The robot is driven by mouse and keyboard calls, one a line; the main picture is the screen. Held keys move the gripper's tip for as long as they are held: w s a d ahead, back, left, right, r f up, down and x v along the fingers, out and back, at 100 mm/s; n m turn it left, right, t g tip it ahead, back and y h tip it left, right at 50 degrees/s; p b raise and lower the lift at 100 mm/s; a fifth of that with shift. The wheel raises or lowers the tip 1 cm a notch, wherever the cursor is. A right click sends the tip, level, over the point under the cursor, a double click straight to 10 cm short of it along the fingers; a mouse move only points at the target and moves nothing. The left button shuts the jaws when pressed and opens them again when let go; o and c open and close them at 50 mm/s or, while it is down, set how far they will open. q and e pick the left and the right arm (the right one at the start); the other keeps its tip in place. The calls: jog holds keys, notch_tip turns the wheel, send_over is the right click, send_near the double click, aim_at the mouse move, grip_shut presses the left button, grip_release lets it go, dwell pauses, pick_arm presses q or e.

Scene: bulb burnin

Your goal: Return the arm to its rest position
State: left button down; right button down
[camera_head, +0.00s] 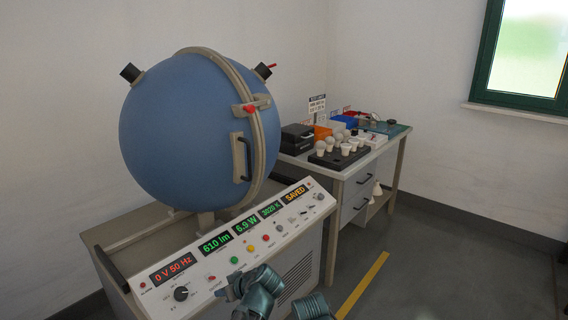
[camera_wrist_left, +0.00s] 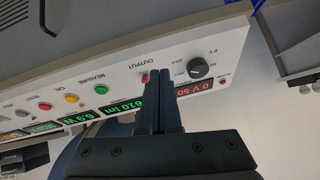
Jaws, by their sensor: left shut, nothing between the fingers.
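My left gripper (camera_head: 224,293) is at the lower middle of the head view, in front of the sloped control panel (camera_head: 262,232). In the left wrist view the two dark fingers (camera_wrist_left: 160,75) are shut together with nothing between them. They overlap the panel in that view, near the red OUTPUT button (camera_wrist_left: 145,78) and the black knob (camera_wrist_left: 198,68). Whether the fingertips touch the panel cannot be told. The displays read 0 V 50 Hz, 610 lm, 6.9 W, 3020 K and SAVED. My right gripper is not in view.
A large blue sphere (camera_head: 185,130) with a closed seam and handle stands behind the panel. A side table (camera_head: 352,172) at the right holds a dark tray (camera_head: 326,160) with several bulbs, and boxes. The floor with a yellow stripe (camera_head: 362,285) is clear at the right.

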pick_arm(q)
jog(key=s+d+f+m+g+h, duration=0.1)
jog(key=s+f+m+g+h, duration=0.1)
jog(key=s+f+m+h, duration=0.3)
jog(key=s+d+f+m+g+h, duration=0.2)
jog(key=s+f+m+g+h, duration=0.15)
jog(key=s, duration=0.35)
jog(key=s+d+r+m+p, duration=0.1)
jog(key=d+r+p, duration=0.2)
jog(key=r+p, duration=0.3)
jog(key=s+d+r+m+y+p, duration=0.1)
jog(key=s+d+r+p, duration=0.1)
jog(key=d+r+p, duration=0.2)
jog(key=s+d+r+m+p, duration=0.2)
jog(key=d+r+p, duration=0.1)
jog(key=r+p, duration=0.6)
jog(key=shift+d+r+p, duration=0.35)
jog(key=shift+r, duration=0.6)
jog(key=shift+y, duration=0.25)
